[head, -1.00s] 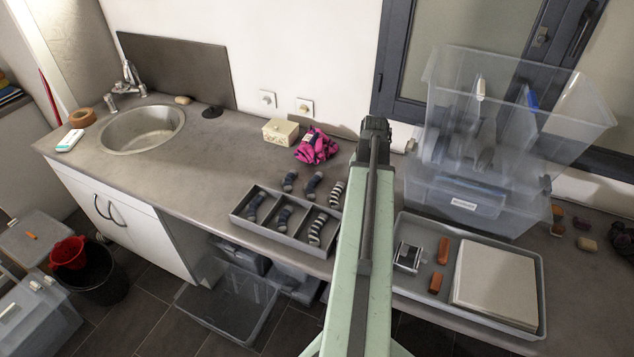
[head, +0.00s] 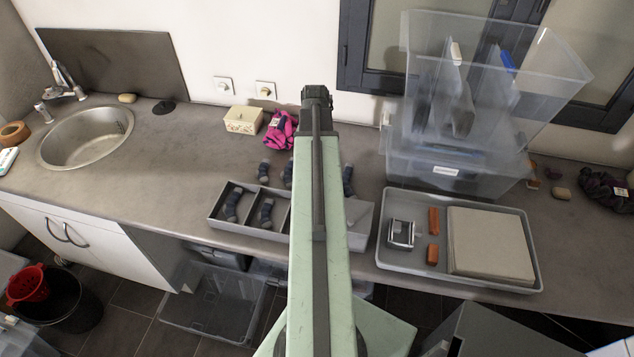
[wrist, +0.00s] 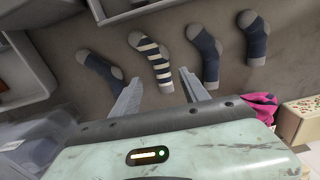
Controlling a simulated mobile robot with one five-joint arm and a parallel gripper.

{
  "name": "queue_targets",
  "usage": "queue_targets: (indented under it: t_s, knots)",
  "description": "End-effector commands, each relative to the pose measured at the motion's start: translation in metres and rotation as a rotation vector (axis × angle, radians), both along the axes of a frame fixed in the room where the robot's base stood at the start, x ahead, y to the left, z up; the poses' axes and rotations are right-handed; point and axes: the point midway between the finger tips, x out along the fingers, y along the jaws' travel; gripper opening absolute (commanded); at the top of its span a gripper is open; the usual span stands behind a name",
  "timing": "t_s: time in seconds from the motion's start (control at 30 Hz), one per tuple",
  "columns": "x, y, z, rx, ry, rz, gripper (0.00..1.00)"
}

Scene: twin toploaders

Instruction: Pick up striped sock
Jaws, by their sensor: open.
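The striped sock (wrist: 150,58), dark with cream bands and a grey toe and heel, lies on the counter in the wrist view. In the head view my arm hides it. Plain navy socks lie on both sides of it: one (wrist: 100,70) to its left and another (wrist: 204,55) to its right, with one more (wrist: 254,38) farther right. My gripper (wrist: 160,76) is open and empty, its fingers pointing toward the striped sock, which appears between and beyond the tips. In the head view my gripper (head: 317,95) is over the counter near the wall.
A divided grey tray (head: 250,232) holds navy socks; my arm hides part of it. A pink cloth (head: 280,130) and a cream box (head: 242,120) stand behind. A flat grey tray (head: 385,258) and clear bins (head: 440,178) are to the right.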

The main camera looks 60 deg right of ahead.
Motion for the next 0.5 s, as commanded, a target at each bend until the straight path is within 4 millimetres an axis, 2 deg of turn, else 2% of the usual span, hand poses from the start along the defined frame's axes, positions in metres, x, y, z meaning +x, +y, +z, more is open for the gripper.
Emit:
queue_targets:
  t_s: [0.03, 0.07, 0.27, 0.5]
  knots:
    - [0.000, 0.000, -0.014, 0.000, 0.000, 0.000, 0.53]
    - [0.000, 0.000, -0.017, 0.000, 0.000, 0.000, 0.53]
    - [0.000, 0.001, -0.019, 0.000, 0.000, -0.001, 0.53]
    - [0.002, 0.007, -0.059, 0.000, 0.000, -0.001, 0.53]
